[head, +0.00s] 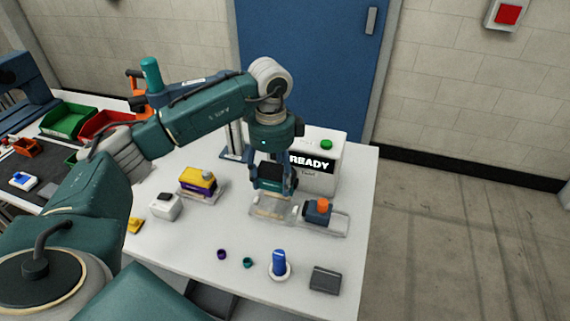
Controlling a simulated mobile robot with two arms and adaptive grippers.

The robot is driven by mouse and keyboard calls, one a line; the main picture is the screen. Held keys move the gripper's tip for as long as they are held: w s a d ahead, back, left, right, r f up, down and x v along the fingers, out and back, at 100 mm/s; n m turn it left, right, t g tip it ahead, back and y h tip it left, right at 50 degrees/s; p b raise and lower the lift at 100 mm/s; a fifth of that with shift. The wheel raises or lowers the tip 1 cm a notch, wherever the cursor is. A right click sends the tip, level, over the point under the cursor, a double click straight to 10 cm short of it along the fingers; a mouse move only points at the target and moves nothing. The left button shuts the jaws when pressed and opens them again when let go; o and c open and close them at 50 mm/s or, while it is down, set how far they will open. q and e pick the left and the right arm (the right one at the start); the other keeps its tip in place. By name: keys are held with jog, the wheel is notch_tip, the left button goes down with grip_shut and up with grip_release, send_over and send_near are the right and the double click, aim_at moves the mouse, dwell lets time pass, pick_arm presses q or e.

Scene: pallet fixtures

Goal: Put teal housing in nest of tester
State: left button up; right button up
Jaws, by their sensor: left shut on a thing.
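The tester (318,165) is a white box with a black READY display and a green button on top. My left gripper (273,188) points down just left of its front and is shut on a dark teal piece, which looks like the teal housing (270,184). The fingers hide much of it. Right below is a clear, low fixture (262,211) with a beige inside, which looks like the nest. I cannot tell whether the housing touches it. My right gripper is not in view.
A yellow-and-purple block (198,181) and a white block (165,207) stand left. Small rings, a blue peg (279,263) and a grey box (325,280) lie in front. Bins (68,120) are far left.

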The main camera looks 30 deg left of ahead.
pick_arm(q)
jog(key=shift+s, duration=0.2)
jog(key=shift+s+f+b, duration=0.2)
jog(key=shift+s+b, duration=0.25)
jog(key=shift+s, duration=0.05)
jog(key=shift+f+b, duration=0.55)
jog(key=shift+f, duration=0.2)
jog(key=f+b, duration=0.2)
jog(key=f, duration=0.1)
jog(key=shift+w+f, duration=0.2)
jog(key=shift+f, duration=0.05)
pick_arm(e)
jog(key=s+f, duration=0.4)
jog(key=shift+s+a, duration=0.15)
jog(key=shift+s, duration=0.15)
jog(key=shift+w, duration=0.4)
